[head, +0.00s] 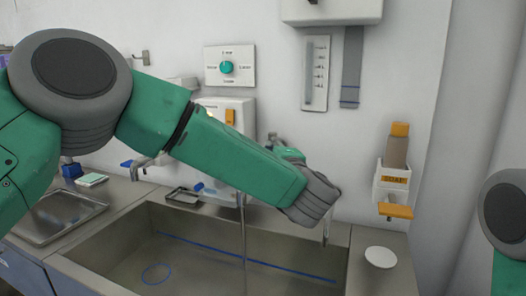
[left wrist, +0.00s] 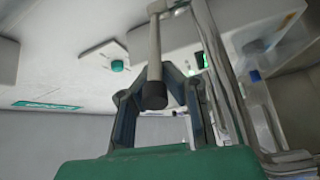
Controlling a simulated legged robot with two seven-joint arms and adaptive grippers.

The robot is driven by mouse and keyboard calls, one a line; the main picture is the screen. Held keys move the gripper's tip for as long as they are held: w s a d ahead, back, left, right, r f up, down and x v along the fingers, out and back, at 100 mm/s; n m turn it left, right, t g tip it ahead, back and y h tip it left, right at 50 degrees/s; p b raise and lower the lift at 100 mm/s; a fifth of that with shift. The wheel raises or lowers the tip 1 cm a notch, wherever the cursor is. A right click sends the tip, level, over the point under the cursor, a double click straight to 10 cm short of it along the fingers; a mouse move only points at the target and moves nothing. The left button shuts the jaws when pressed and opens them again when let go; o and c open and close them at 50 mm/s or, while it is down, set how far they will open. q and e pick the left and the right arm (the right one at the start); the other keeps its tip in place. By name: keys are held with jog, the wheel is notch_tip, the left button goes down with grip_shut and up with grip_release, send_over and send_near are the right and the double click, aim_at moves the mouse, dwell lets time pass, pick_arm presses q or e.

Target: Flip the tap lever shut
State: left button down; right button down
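My left arm crosses the head view from the left, and its wrist and gripper (head: 327,232) hang over the right part of the sink, mostly hidden behind the wrist housing. In the left wrist view the gripper's two fingers (left wrist: 155,78) slope inward on either side of a grey metal bar with a dark end (left wrist: 155,95). The bar covers the fingertips, so I cannot tell whether they meet or touch it. A thin vertical stream or pipe (head: 243,235) drops into the sink. My right gripper is out of view.
The steel sink (head: 355,245) fills the front, with a blue line and ring inside. A metal tray (head: 55,218) lies on the left counter. A white disc (head: 380,257) lies on the right rim. A dial panel (head: 229,66) and an orange-topped dispenser (head: 395,170) are on the wall.

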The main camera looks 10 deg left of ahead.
pick_arm(q)
jog(key=shift+d, duration=0.75)
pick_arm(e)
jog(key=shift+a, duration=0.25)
pick_arm(q)
jog(key=shift+d, duration=0.15)
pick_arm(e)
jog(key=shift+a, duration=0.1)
